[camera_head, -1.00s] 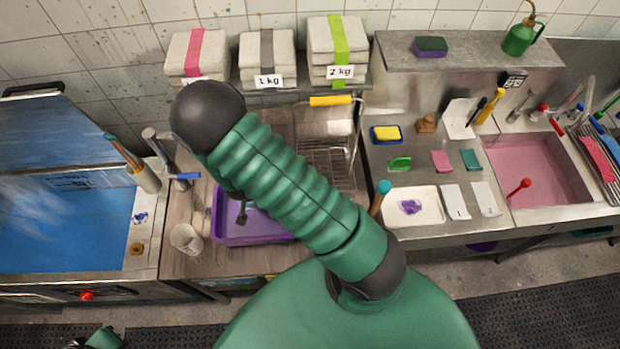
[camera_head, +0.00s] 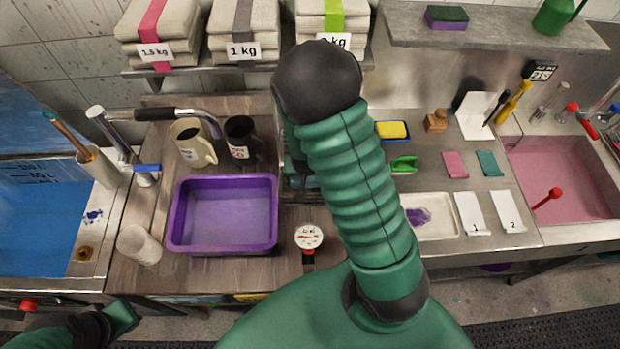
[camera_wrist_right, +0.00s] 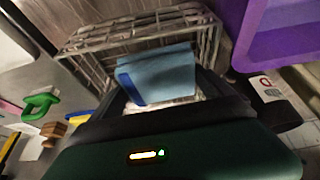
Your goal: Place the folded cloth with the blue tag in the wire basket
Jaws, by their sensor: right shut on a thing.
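In the right wrist view, a light blue folded cloth (camera_wrist_right: 165,70) with a darker blue tag (camera_wrist_right: 130,88) at its left end shows at the dark fingers of my right gripper (camera_wrist_right: 162,103). The gripper is shut on the cloth. The wire basket (camera_wrist_right: 130,20) lies behind and around the cloth in that view; I cannot tell whether they touch. In the head view my right arm hides the right gripper and most of the basket. Part of my left gripper (camera_head: 118,318) shows at the lower left, its fingers unclear.
A purple tub (camera_head: 222,245) stands left of my right arm, with a pale mug (camera_head: 192,145) and a dark mug (camera_head: 239,140) behind it. A dial gauge (camera_head: 308,237) lies to the tub's right. Stacks of banded cloths (camera_head: 160,20) fill the shelf above.

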